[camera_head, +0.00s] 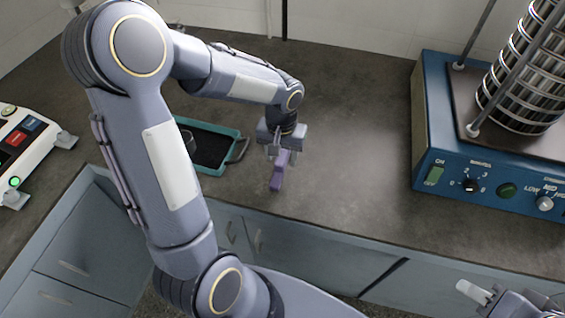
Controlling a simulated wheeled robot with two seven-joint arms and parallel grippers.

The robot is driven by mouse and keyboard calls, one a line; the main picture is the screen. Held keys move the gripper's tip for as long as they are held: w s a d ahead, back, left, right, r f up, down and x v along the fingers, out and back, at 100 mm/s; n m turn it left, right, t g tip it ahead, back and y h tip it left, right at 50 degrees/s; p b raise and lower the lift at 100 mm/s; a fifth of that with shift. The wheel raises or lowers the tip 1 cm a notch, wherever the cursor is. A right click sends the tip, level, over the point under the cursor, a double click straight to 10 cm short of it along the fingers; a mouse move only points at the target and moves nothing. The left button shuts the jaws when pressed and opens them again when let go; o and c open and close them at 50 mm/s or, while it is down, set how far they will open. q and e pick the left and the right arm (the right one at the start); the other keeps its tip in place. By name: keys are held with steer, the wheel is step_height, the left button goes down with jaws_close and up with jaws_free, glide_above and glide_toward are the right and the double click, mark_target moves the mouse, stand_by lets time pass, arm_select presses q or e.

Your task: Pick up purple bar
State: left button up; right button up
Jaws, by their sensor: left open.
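The purple bar (278,175) is a small, narrow block near the middle of the counter, close to its front edge. My left gripper (281,156) points down at the bar from above. Its fingers are open on either side of the bar's upper end, and I cannot tell whether they touch it. Part of the bar is hidden by the gripper.
A teal-rimmed tray (236,134) lies left of the bar, partly hidden behind my left arm. A blue sieve shaker (433,150) with a metal sieve stack stands at the right. A white control box (38,137) is at the far left. The counter between bar and shaker is clear.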

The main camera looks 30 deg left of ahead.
arm_select(q)
step_height(320, 180, down, 2)
steer(key=shift+f, duration=0.1)
jaws_close()
steer(key=shift+r, duration=0.2)
